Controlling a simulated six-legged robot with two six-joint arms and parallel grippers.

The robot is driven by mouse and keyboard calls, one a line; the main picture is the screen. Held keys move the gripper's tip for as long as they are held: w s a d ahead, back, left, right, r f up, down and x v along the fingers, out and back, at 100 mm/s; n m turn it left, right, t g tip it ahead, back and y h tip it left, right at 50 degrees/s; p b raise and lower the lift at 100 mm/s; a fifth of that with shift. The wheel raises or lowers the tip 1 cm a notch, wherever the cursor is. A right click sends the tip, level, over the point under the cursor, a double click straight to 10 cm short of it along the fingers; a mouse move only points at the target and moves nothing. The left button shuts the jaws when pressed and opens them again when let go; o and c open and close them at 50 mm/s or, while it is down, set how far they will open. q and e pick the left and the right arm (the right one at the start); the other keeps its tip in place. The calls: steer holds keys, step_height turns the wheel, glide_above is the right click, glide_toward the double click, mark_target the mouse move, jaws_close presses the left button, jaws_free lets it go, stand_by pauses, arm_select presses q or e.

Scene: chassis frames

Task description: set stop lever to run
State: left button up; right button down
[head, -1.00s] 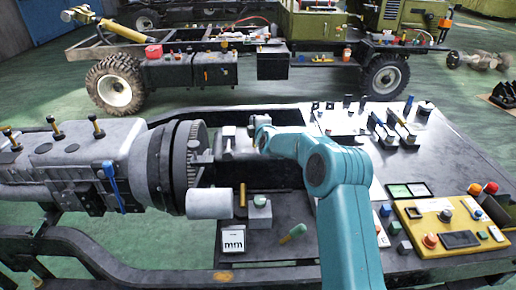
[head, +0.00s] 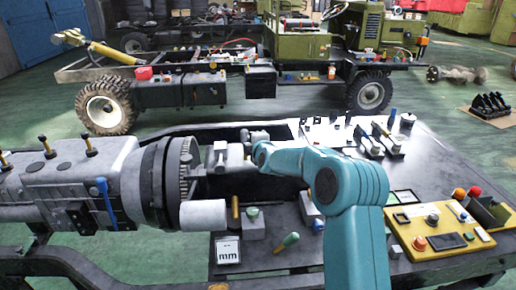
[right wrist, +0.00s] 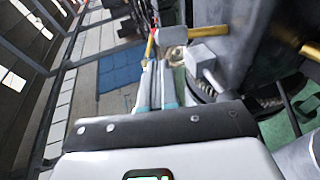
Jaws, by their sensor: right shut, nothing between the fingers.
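A short yellow-tipped rod (right wrist: 150,46), possibly the stop lever, stands just past the fingertips in the right wrist view. I cannot tell whether they touch it or which position it is in. My right gripper (right wrist: 157,75) is shut and empty. In the head view the teal right arm reaches to the gap beyond the flywheel, and its fingers are hidden. A blue lever (head: 106,203) hangs on the side of the grey engine (head: 70,180). My left gripper is not in view.
A grey block (right wrist: 203,56) sits right of the fingertips. A white cylinder (head: 203,214) sticks out below the flywheel. A yellow control panel (head: 440,233) and a dark bench top lie at right. A truck chassis (head: 180,92) stands behind; green floor lies between.

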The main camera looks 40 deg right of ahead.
steer(key=b+v, duration=0.1)
steer(key=v, duration=0.5)
steer(key=shift+d, duration=0.1)
stand_by(0.3)
